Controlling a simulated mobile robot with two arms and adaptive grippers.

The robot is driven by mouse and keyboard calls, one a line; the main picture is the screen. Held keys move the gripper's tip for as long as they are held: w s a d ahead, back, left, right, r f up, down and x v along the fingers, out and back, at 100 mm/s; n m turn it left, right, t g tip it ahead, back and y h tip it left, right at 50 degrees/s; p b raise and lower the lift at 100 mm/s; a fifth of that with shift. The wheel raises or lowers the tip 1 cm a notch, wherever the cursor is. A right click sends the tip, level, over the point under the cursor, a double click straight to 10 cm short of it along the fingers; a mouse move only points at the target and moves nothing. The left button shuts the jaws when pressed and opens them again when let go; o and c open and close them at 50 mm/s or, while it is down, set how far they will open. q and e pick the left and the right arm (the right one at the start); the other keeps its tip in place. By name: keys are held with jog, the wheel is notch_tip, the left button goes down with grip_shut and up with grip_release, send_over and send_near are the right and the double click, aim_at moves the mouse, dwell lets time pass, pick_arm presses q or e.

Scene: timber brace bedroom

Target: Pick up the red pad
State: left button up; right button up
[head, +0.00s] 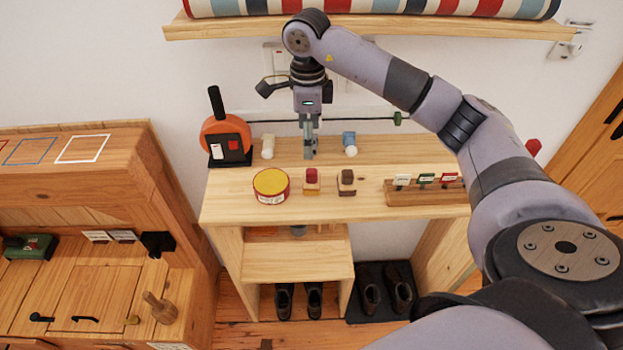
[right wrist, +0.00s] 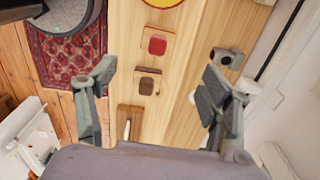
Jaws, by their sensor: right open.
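The red pad (head: 312,175) sits on a small wooden block on the light wooden table, left of a similar block with a dark brown top (head: 346,177). In the right wrist view the red pad (right wrist: 157,46) lies above the brown-topped block (right wrist: 147,85). My right gripper (head: 309,152) points down over the back part of the table, behind the red pad. In the right wrist view its fingers (right wrist: 157,93) are spread wide with nothing held between them. My left gripper is not in view.
A round yellow-topped tin (head: 271,183) stands left of the red pad. An orange device (head: 226,137), a white cylinder (head: 268,146) and a blue-and-white item (head: 349,143) stand at the back. A wooden rack with small signs (head: 425,193) is at right. A shelf (head: 370,27) hangs above.

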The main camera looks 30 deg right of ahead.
aim_at(311, 171)
notch_tip(311, 171, down, 8)
jog(key=shift+f+p, duration=0.15)
jog(key=shift+p, duration=0.75)
jog(key=f, duration=0.1)
jog(key=f+p, duration=0.1)
jog(key=f, duration=0.1)
jog(key=f+p, duration=0.1)
jog(key=shift+s+d+f, duration=0.2)
jog(key=shift+s+f, duration=0.15)
jog(key=shift+f, duration=0.35)
jog(key=shift+c, duration=0.4)
jog(key=c, duration=1.3)
jog(key=shift+r, duration=0.1)
jog(key=shift+c, duration=0.2)
jog(key=shift+w+r, duration=0.1)
